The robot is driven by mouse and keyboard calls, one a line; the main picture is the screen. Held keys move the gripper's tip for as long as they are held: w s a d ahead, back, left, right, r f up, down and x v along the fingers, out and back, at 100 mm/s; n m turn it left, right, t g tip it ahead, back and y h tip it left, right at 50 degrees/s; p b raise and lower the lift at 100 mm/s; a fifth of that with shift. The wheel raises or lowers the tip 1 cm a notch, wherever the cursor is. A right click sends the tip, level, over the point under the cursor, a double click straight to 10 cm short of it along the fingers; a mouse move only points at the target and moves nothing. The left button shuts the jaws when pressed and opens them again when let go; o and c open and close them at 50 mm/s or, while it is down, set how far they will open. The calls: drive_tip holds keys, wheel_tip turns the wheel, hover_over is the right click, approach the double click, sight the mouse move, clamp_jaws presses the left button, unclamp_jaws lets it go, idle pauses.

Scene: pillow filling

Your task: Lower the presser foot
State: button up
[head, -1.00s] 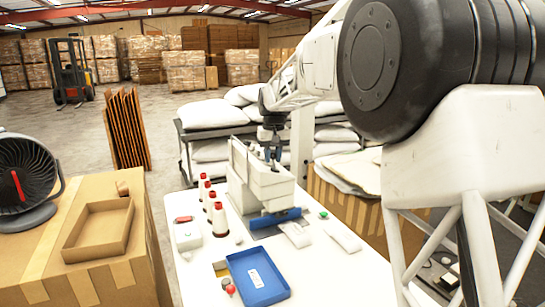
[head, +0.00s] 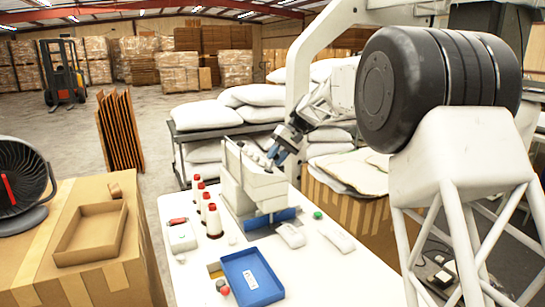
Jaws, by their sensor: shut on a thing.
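The white sewing machine (head: 252,184) stands on the white table (head: 335,280). Its head is at the right end, above a blue piece (head: 271,219) at the bed. My gripper (head: 272,158) is tilted, with its blue-grey fingers reaching down and left to the upper right end of the machine's head. It is shut on a small part there, which looks to be the presser foot lever, though the fingers hide it. The presser foot itself is too small to make out.
Several red-topped thread cones (head: 214,221) stand left of the machine. A blue tray (head: 252,276) lies at the table's front. White packets (head: 290,235) and a green button (head: 318,215) are to the right. Pillows (head: 206,116) are stacked on a rack behind.

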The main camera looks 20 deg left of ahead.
drive_tip(key=shift+w+d+f+g+y, duration=0.2)
drive_tip(key=shift+g+y, duration=0.25)
drive_tip(key=shift+w+d+f+g+y, duration=0.15)
drive_tip(key=shift+f+g+y, duration=0.05)
drive_tip(key=shift+g+y, duration=0.25)
drive_tip(key=o, duration=0.9)
drive_tip(key=shift+w+d+r, duration=0.1)
drive_tip(key=v, duration=0.7)
drive_tip(key=shift+w+d+r, duration=0.15)
drive_tip(key=shift+d, duration=0.1)
